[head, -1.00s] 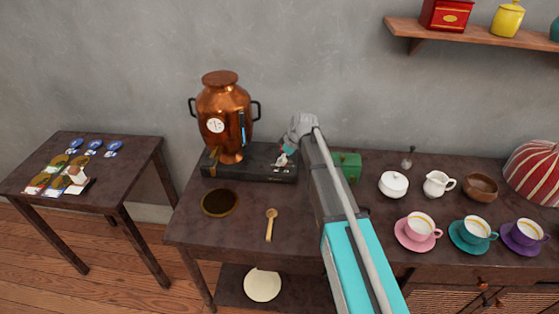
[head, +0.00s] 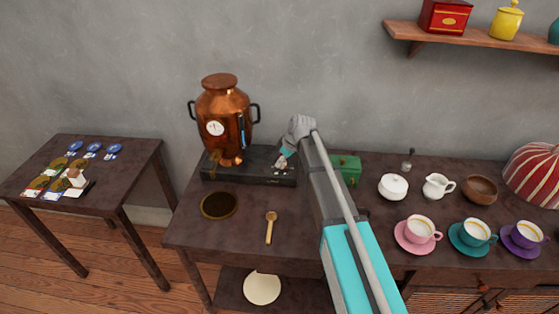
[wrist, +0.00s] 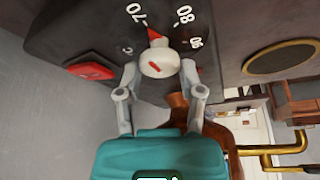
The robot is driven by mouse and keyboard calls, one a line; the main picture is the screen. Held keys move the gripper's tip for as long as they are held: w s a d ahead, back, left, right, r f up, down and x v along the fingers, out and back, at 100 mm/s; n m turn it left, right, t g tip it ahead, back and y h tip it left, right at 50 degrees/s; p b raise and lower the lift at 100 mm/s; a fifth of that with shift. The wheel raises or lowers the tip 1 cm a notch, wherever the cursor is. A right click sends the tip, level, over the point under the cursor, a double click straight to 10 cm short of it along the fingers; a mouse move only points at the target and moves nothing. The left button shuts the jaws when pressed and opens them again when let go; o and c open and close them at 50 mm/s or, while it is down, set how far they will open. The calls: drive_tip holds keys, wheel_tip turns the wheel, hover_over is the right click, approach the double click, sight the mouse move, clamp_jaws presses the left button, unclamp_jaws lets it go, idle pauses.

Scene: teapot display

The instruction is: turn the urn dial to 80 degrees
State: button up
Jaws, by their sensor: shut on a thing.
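The urn dial (wrist: 158,61) is a round white knob on the front of the dark base. Its red pointer (wrist: 154,34) lies between the printed 70 and 80, nearer the 70. My gripper (wrist: 159,72) is shut on the dial, with one grey finger on each side of it. In the head view my gripper (head: 281,162) is at the right end of the base (head: 235,176), and the dial is mostly hidden there. The copper urn (head: 224,118) stands upright on the left of this base.
A red switch (wrist: 90,70) sits beside the dial. A green box (head: 347,168) stands close to the right of my arm. A dark round dish (head: 220,205) and a wooden spoon (head: 270,228) lie in front. Cups and bowls stand further right.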

drive_tip(key=shift+s+d+f+m, duration=0.1)
drive_tip(key=shift+s+d+m, duration=0.15)
drive_tip(key=shift+d+m, duration=0.15)
drive_tip(key=shift+m+h, duration=0.3)
drive_tip(key=shift+m, duration=0.2)
drive_tip(key=m+t, duration=0.1)
drive_tip(key=m, duration=0.1)
drive_tip(key=shift+s+a+m+h, duration=0.1)
drive_tip(key=shift+m+h, duration=0.2)
drive_tip(key=shift+m, duration=0.1)
drive_tip(key=m+t+h, duration=0.1)
drive_tip(key=m, duration=0.2)
drive_tip(key=shift+a, duration=0.1)
drive_tip(key=shift+m+h, duration=0.7)
drive_tip(key=shift+m, duration=1.2)
